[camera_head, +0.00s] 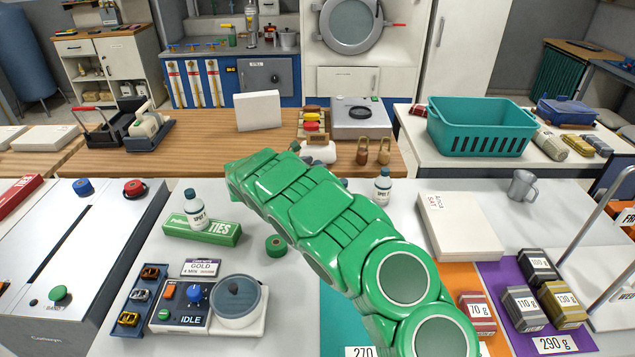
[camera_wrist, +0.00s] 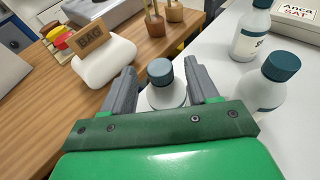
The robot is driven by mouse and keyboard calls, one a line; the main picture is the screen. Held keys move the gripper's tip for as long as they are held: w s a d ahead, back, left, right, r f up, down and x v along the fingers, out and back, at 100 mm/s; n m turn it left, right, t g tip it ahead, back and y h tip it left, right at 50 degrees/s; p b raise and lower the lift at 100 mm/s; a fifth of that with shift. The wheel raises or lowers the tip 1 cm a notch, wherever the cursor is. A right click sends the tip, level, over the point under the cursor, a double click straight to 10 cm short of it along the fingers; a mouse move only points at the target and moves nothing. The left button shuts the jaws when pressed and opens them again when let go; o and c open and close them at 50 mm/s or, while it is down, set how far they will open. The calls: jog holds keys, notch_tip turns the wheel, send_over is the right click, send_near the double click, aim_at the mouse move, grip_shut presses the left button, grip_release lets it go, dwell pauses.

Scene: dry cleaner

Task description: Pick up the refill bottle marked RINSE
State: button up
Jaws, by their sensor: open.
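My gripper (camera_wrist: 160,68) is open in the wrist view, its two grey fingers on either side of a white bottle (camera_wrist: 167,97) with a dark teal cap. The bottle's label is hidden. A second bottle (camera_wrist: 268,92) stands to the right, and a third (camera_wrist: 248,42) behind it shows only the start of a label. In the head view my green arm hides the gripper. One bottle (camera_head: 382,190) stands just right of the arm, and another (camera_head: 195,212) at the left by the green TIES box; its label seems to start with SPOT. I cannot read RINSE on any bottle.
A white lump with a BAG tag (camera_wrist: 105,62) sits on the wooden counter left of my gripper. Wooden-handled stamps (camera_head: 373,152) stand behind. A white box (camera_head: 459,228) lies right of the bottles. Weights and a control panel (camera_head: 182,308) occupy the front.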

jog(key=shift+x, duration=1.2)
grip_shut()
